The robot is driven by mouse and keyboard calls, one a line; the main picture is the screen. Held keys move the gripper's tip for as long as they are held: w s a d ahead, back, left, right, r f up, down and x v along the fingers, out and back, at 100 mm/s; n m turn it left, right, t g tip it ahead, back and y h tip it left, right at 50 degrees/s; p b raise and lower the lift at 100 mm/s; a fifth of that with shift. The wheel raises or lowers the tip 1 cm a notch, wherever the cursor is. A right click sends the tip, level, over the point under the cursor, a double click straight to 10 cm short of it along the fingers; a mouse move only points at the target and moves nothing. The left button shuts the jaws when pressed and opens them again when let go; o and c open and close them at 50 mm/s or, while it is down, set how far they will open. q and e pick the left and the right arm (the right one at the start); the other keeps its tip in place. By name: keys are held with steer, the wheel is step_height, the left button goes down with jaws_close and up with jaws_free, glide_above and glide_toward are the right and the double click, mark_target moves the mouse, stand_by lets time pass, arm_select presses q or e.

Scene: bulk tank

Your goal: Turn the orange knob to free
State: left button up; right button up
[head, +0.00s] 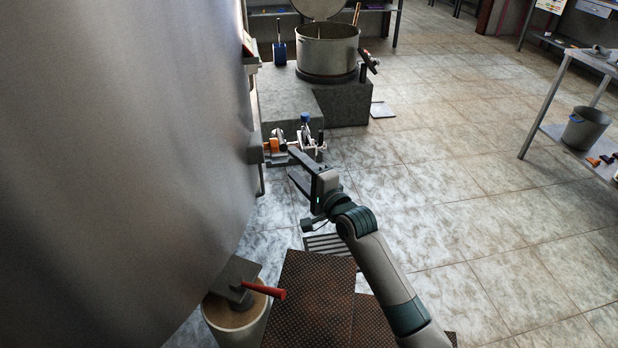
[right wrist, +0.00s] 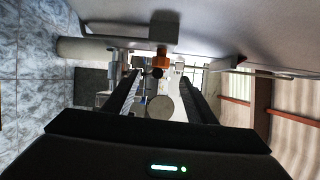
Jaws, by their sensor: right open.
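The orange knob (head: 273,146) is small and sits on valve fittings low beside the big grey tank (head: 130,150). In the right wrist view the orange knob (right wrist: 162,57) shows beyond the fingertips, near the middle, with a dark round end just below it. My right gripper (head: 291,162) is open and empty, its two dark fingers pointing at the fittings. In the right wrist view the right gripper (right wrist: 159,75) spans the fittings from behind, apart from the knob as far as I can tell. The knob's setting is too small to read. My left gripper is out of view.
A red handle (head: 265,290) is over a pale bucket (head: 237,325) at lower left. A metal pot (head: 327,50) stands on a grey block behind the fittings. The tiled floor between is clear.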

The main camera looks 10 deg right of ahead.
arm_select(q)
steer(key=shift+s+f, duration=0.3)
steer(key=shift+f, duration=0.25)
arm_select(e)
steer(key=shift+v, duration=2.8)
